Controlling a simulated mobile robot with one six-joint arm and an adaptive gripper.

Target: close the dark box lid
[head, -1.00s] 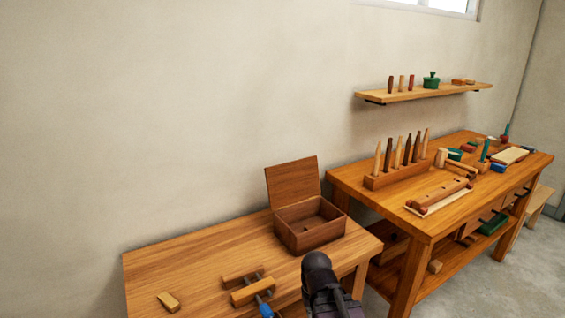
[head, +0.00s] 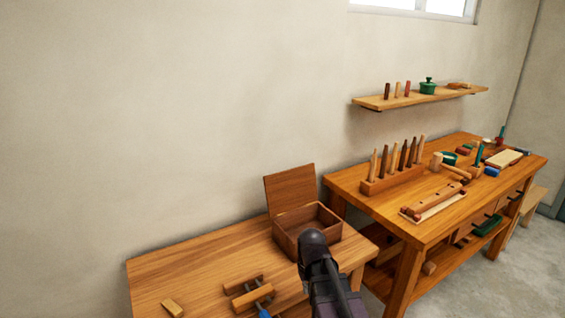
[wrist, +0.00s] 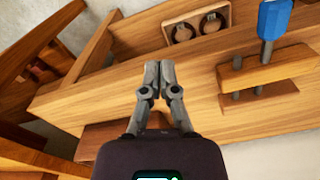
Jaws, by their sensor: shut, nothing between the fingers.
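The dark box (head: 287,242) is a brown wooden box on the low bench in the head view. Its lid (head: 290,188) stands open, raised along the back edge and leaning slightly back toward the wall. My gripper (wrist: 157,82) is shut and empty in the wrist view, its two fingers close together above the bench. In the head view my dark wrist covers the box's front right part, and my fingertips are hidden.
A wooden clamp (head: 250,298) with a blue handle (wrist: 274,18) lies on the low bench (head: 185,270) left of my arm. A small wood block (head: 172,308) lies farther left. A taller workbench (head: 400,222) with tools stands at the right, below a wall shelf (head: 420,97).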

